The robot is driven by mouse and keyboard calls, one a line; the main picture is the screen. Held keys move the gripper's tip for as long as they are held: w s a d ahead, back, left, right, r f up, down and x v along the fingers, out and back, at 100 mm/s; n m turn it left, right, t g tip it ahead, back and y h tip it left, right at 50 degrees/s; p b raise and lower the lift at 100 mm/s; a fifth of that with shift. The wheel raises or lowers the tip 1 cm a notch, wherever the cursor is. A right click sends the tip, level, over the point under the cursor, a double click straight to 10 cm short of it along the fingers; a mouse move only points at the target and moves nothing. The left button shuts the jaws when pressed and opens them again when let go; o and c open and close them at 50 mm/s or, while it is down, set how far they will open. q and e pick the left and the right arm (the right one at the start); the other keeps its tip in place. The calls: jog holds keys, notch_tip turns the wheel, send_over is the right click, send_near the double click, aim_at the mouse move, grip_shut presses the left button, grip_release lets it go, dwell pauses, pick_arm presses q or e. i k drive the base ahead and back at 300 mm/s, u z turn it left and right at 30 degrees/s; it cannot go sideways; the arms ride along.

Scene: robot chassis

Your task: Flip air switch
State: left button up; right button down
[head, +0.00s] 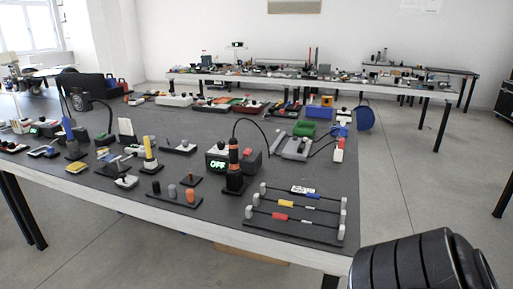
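I cannot make out for sure which of the many small things is the air switch. A dark box with a green lit "OFF" display (217,164) stands near the middle of the near table's front part. An orange and black soldering-iron-like handle (234,160) stands upright in front of it, with a black cable arching over. A grey device (295,148) with a dark cable lies to the right of it. Neither gripper shows. A black ribbed part at the lower right is a link of my own arm.
The large dark table (210,215) carries several small stands and tools. A rack with coloured sliders on rods (283,217) sits at its front right corner. A green bin (304,128) and a blue round thing (365,117) are farther back. Another cluttered table (440,92) stands behind.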

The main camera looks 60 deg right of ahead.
aim_at(247, 152)
jog(key=z, duration=1.45)
